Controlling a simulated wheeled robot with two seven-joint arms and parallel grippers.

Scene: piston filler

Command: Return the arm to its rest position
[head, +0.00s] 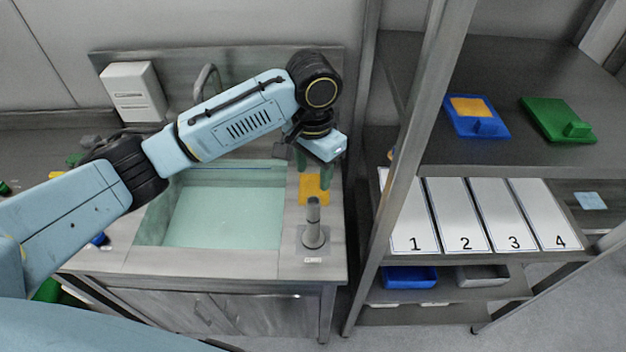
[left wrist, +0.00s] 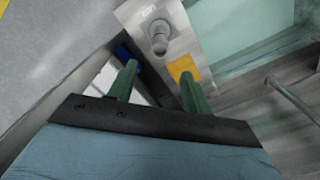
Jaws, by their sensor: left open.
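My left arm reaches in from the left across the sink in the head view. My left gripper (head: 313,172) points down above the right end of the sink counter, with its green fingers apart. In the left wrist view the two green fingers (left wrist: 160,85) are spread with nothing between them. A yellow-orange square (head: 312,188) lies on the counter close below the gripper, and it also shows in the left wrist view (left wrist: 183,67). The grey piston filler (head: 313,230) stands upright on the counter in front of the gripper, apart from it. My right gripper is not in view.
The sink basin (head: 225,215) lies under my arm. A metal shelf post (head: 408,140) rises right of the gripper. The shelf holds a blue tray (head: 477,128), a green tray (head: 558,121) and several numbered white panels (head: 460,215). A white dispenser (head: 138,90) hangs on the back wall.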

